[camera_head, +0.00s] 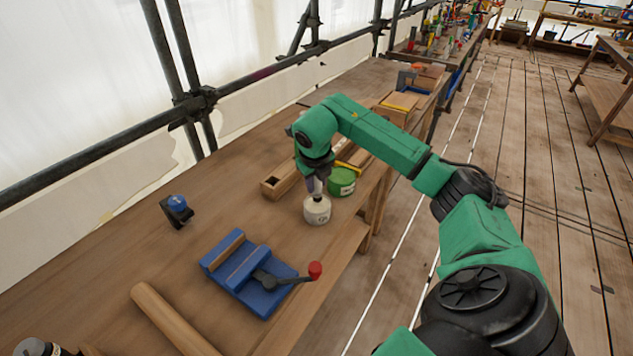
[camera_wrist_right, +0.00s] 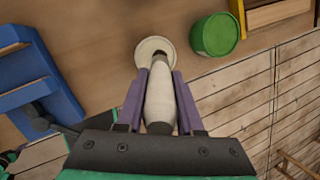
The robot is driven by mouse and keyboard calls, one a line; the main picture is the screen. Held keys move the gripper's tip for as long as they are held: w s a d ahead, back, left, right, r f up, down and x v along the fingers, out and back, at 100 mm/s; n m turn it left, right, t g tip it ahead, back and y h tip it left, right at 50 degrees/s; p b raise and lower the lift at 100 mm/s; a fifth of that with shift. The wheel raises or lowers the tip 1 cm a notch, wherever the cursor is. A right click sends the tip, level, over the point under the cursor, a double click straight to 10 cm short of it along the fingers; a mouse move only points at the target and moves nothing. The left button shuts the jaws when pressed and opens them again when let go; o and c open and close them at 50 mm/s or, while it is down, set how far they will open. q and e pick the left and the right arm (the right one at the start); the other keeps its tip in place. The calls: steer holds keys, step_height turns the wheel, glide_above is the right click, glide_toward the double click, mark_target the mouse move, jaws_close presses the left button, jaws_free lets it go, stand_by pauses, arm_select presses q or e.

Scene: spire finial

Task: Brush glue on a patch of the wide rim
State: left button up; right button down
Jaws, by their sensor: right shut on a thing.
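My right gripper (camera_head: 317,182) points down over the workbench, directly above a small white glue pot (camera_head: 317,211). In the right wrist view, its purple fingers (camera_wrist_right: 160,76) are shut on the pale, thick handle of a brush (camera_wrist_right: 160,98). The brush's lower end reaches the mouth of the pot (camera_wrist_right: 154,48); its bristles are hidden, and I cannot tell how deep they sit. I cannot make out a wide rim with certainty in either view. My left gripper is not in view.
A green tin (camera_head: 342,181) stands close beside the pot, with a wooden box (camera_head: 279,182) behind. A blue vise (camera_head: 248,272) with a red-knobbed handle is nearer. A round wooden bar (camera_head: 170,318) lies at the front.

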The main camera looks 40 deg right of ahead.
steer(key=shift+f, duration=0.15)
steer(key=shift+f+b, duration=0.5)
stand_by(1.4)
step_height(320, 180, up, 7)
steer(key=p, duration=0.5)
steer(key=shift+r, duration=0.1)
stand_by(0.4)
